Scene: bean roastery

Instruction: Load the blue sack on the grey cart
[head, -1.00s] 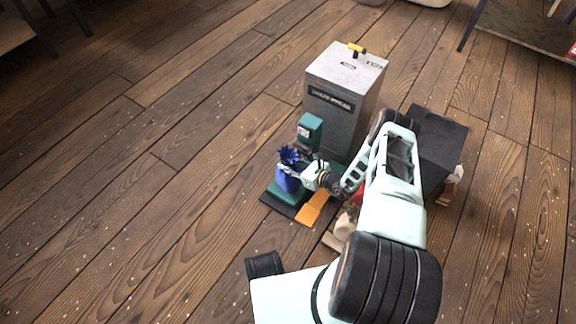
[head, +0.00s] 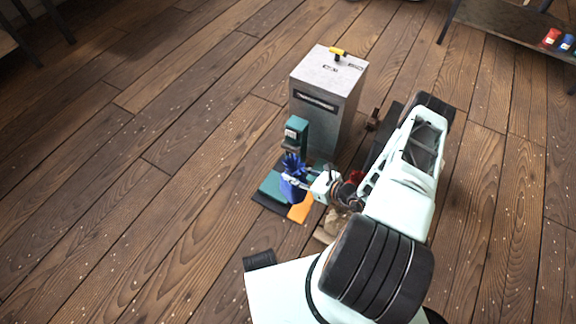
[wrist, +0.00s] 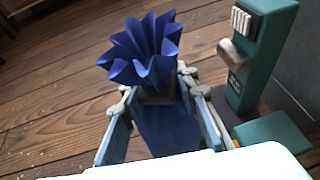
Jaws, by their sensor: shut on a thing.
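The blue sack (head: 291,190) has a dark body and a flared, pleated top. It is at the teal machine, over or on its base; I cannot tell whether it touches. My gripper (head: 305,184) is shut on the sack from its right side. In the wrist view the sack (wrist: 165,125) sits between the two fingers (wrist: 163,128), just below its gathered top; its lower end is hidden. I cannot identify the grey cart with certainty; a dark flat thing (head: 383,143) behind my arm is mostly covered.
The teal machine (head: 296,133) stands close behind the sack, against a grey cabinet (head: 322,112) with a yellow handle on top. An orange pad (head: 300,211) lies in front. A shelf (head: 490,18) with red and blue items is top right. The left floor is clear.

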